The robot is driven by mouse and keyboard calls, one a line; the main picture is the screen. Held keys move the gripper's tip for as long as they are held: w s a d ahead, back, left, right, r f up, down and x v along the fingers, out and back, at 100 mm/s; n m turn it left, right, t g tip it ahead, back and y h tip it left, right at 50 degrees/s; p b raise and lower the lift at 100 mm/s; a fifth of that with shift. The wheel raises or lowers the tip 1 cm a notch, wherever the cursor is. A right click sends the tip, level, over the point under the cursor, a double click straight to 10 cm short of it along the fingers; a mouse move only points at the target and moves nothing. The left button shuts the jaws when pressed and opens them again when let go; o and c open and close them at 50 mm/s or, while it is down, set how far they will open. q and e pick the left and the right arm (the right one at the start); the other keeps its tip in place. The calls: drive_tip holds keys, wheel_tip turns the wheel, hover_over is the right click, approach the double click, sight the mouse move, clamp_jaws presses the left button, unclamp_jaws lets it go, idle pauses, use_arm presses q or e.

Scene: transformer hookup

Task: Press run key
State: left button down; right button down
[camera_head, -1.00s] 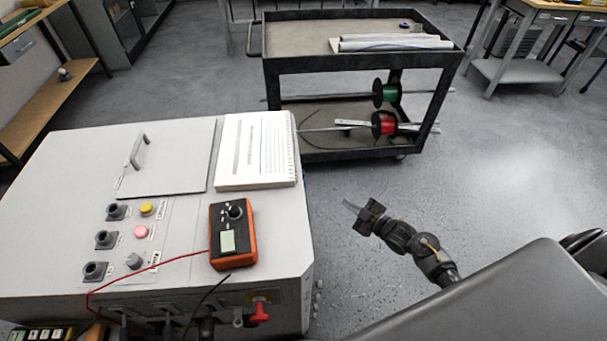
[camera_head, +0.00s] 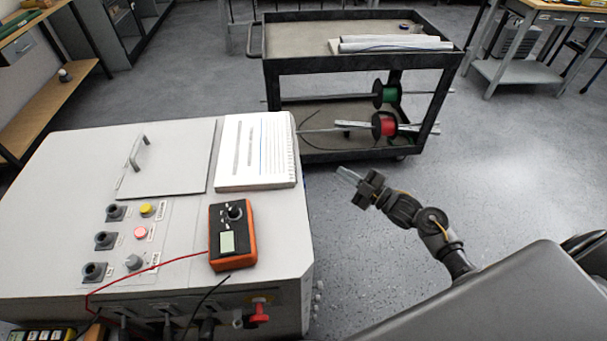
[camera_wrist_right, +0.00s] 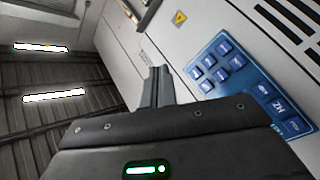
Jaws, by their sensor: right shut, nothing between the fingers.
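In the right wrist view a blue keypad (camera_wrist_right: 245,88) with several dark blue keys sits on a pale panel. The key labels are too small or blurred to tell which is the run key. My right gripper (camera_wrist_right: 158,72) is shut and empty, its fingertips in front of the pale panel, to the left of the keypad in that view. In the head view my right gripper (camera_head: 346,174) is held over the floor to the right of the grey cabinet, clear of its top. The keypad does not show in the head view. My left gripper is not in view.
The grey cabinet (camera_head: 60,200) carries a notebook (camera_head: 255,150), an orange meter (camera_head: 232,235) with red and black leads, and several buttons and sockets. A black cart (camera_head: 300,35) with cable reels stands behind.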

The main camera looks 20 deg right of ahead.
drive_tip(key=w+a, duration=0.2)
drive_tip(key=a, duration=0.5)
drive_tip(key=shift+a, duration=0.3)
idle(1.8)
drive_tip(key=shift+w+a, duration=0.1)
drive_tip(key=shift+a, duration=0.3)
drive_tip(key=shift+w+a, duration=0.1)
drive_tip(key=shift+a, duration=0.3)
idle(0.7)
drive_tip(key=shift+d, duration=0.1)
drive_tip(key=shift+s+d+p, duration=0.25)
drive_tip(key=shift+d+p, duration=0.05)
drive_tip(key=shift+d, duration=0.4)
drive_tip(key=shift+s+d, duration=0.2)
drive_tip(key=shift+d, duration=0.6)
drive_tip(key=shift+s+d, duration=0.2)
drive_tip(key=shift+d, duration=0.65)
drive_tip(key=shift+s+d, duration=0.2)
drive_tip(key=shift+d, duration=0.6)
